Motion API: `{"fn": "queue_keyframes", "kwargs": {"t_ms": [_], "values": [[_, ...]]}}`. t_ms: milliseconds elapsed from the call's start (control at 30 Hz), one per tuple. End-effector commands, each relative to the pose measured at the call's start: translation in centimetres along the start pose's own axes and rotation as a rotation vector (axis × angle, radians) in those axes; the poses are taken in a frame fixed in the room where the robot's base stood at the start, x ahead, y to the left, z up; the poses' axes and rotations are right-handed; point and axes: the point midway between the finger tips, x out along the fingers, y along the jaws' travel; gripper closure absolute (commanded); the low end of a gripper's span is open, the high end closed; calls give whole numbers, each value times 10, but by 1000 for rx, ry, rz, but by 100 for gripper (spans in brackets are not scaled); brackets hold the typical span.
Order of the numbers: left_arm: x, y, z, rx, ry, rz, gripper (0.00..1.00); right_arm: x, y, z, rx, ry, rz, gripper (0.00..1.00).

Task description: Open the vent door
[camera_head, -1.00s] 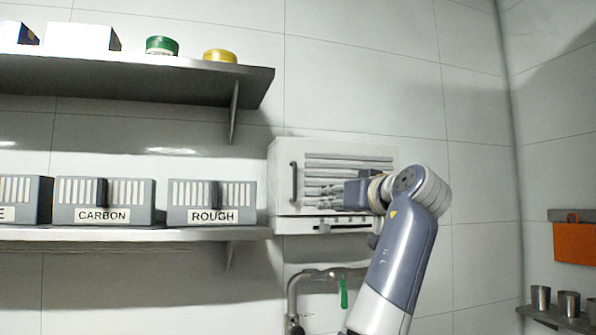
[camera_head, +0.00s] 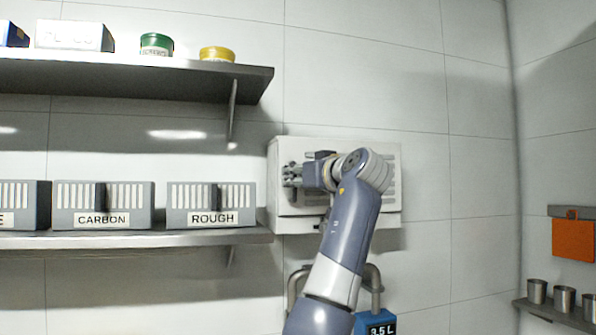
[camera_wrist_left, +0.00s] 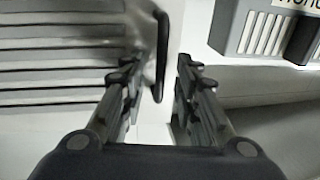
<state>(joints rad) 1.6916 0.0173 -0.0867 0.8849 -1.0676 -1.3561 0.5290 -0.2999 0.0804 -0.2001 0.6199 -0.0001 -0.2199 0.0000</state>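The vent door (camera_head: 388,168) is the white slatted front of a box on the wall, and it looks closed. In the left wrist view its dark slats (camera_wrist_left: 60,70) fill the left side. The dark upright door handle (camera_wrist_left: 160,50) stands between the spread fingers, nearer the left one. My left gripper (camera_head: 289,176) is at the left edge of the door and hides the handle in the head view. In the left wrist view the gripper (camera_wrist_left: 160,85) is open, its fingers on either side of the handle. Contact cannot be told. My right gripper is not in view.
A lower shelf (camera_head: 130,239) left of the vent carries grey filter boxes marked CARBON (camera_head: 103,205) and ROUGH (camera_head: 212,205). An upper shelf (camera_head: 130,82) holds jars and boxes. A blue device (camera_head: 375,322) and pipes are below the vent.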

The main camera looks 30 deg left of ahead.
Motion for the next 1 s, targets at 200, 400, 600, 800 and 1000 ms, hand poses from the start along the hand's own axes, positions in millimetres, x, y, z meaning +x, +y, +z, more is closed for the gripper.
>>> {"fn": "queue_keyframes", "kwargs": {"t_ms": [200,400,600,800,1000], "values": [[2,0,1,-1,0,0,71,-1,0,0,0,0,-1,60],[2,0,0,-1,0,0,98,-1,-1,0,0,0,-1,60],[2,0,0,-1,0,0,100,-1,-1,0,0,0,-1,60],[-5,0,1,-2,2,2,100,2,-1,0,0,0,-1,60],[-34,2,2,-2,1,5,100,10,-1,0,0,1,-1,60]]}}
